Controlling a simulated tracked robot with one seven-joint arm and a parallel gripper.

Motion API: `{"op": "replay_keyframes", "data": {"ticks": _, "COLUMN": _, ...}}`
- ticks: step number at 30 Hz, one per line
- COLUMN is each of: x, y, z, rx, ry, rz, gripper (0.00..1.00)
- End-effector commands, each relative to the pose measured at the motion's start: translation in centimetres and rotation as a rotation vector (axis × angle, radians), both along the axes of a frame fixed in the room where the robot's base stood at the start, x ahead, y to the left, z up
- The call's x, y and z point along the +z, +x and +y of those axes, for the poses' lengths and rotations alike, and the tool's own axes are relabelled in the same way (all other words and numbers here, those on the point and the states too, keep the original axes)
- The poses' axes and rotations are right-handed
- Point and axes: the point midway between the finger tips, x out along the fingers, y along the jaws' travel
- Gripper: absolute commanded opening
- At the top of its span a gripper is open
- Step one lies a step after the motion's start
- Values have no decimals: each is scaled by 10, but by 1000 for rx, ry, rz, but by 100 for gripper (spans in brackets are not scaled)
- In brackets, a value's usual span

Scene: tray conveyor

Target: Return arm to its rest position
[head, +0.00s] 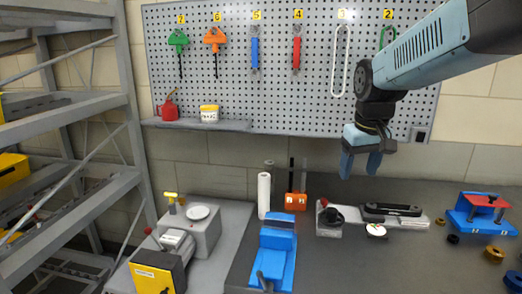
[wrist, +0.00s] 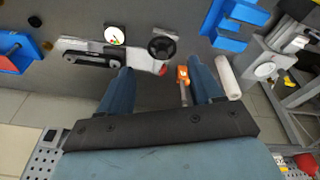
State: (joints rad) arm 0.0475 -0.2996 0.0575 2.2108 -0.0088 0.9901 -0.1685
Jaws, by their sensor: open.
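My gripper (head: 360,166) hangs from my blue arm at the right of the head view, in front of the lower edge of the pegboard and above the back of the grey bench. Its two blue fingers are apart with nothing between them. In the wrist view my gripper (wrist: 160,84) shows both fingers spread. An orange block with a dark handle (wrist: 183,75) shows beyond them and stands apart from them on the bench; it also shows in the head view (head: 296,200).
A pegboard (head: 225,90) with hanging tools fills the back wall. The bench holds a white roll (head: 264,194), a blue vise (head: 274,254), a grey fixture with a black knob (head: 330,217) and a blue-red fixture (head: 482,212). A metal rack (head: 70,125) stands at left.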

Motion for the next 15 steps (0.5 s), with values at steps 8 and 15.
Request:
{"op": "replay_keyframes", "data": {"ticks": 8, "x": 8, "y": -63, "z": -2, "rx": -70, "ry": 25, "rz": -107, "gripper": 65}}
{"op": "replay_keyframes", "data": {"ticks": 15, "x": 4, "y": -111, "z": -3, "rx": -125, "ry": 57, "rz": -193, "gripper": 65}}
